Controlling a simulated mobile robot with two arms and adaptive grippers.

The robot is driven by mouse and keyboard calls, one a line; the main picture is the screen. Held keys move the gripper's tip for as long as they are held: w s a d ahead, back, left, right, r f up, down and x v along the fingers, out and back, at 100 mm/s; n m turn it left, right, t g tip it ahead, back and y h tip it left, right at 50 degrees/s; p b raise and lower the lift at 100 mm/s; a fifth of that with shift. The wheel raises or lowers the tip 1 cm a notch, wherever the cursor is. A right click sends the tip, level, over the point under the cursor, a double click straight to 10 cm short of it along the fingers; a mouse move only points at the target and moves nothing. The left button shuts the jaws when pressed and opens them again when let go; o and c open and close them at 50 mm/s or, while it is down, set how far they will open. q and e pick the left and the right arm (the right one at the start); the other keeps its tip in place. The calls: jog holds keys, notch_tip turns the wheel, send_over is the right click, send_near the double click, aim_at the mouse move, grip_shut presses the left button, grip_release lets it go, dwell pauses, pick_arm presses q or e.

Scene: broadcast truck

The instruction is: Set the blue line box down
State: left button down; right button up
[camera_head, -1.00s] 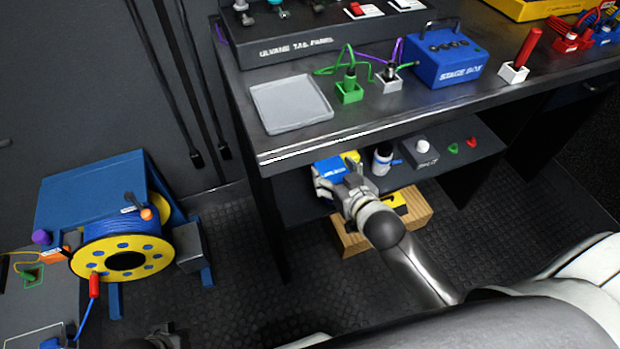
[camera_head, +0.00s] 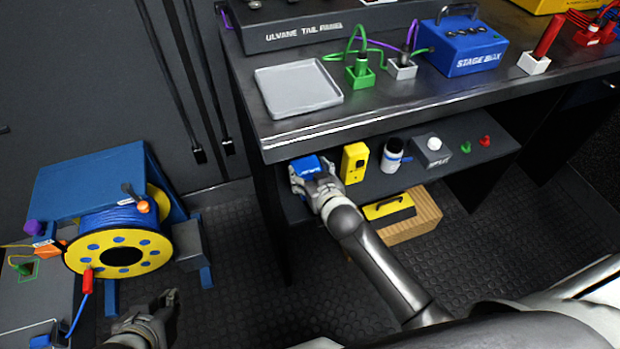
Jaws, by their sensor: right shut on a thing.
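The blue line box (camera_head: 305,165) is at the left end of the lower shelf (camera_head: 386,184), under the worktop. My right gripper (camera_head: 309,178) is shut on it from the front, and its fingers hide part of the box. I cannot tell whether the box touches the shelf. My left gripper (camera_head: 163,312) is low at the bottom left, over the floor and away from the box. Its finger opening is unclear.
To the right of the blue box on the shelf stand a yellow device (camera_head: 354,163), a white-and-dark bottle (camera_head: 392,155) and a grey box with a white knob (camera_head: 433,151). A wooden crate (camera_head: 425,214) is below. A cable reel (camera_head: 121,250) stands at left.

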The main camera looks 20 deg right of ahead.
pick_arm(q)
jog(key=shift+w+d+r+t, duration=0.3)
jog(key=shift+w+r+t, duration=0.25)
jog(key=shift+w, duration=0.3)
jog(key=shift+w+d+r+t, duration=0.3)
jog(key=shift+w+r+t, duration=0.2)
jog(key=shift+w, duration=0.35)
pick_arm(e)
jog(key=shift+f, duration=0.7)
pick_arm(q)
jog(key=shift+w+r, duration=0.1)
pick_arm(e)
jog(key=o, duration=1.3)
jog(key=shift+f, duration=0.1)
jog(key=shift+s, duration=0.2)
jog(key=p+v, duration=0.1)
jog(key=v, duration=0.5)
jog(key=shift+r+p, duration=0.25)
jog(key=shift+p, duration=0.1)
pick_arm(q)
jog(key=s+a+f+g+y+p, duration=0.1)
jog(key=s+a+f+g, duration=0.2)
jog(key=s, duration=0.7)
jog(key=shift+s+a+g, duration=0.15)
jog(key=shift+s+g, duration=0.1)
jog(key=shift+g, duration=1.1)
pick_arm(e)
jog(key=shift+v, duration=2.85)
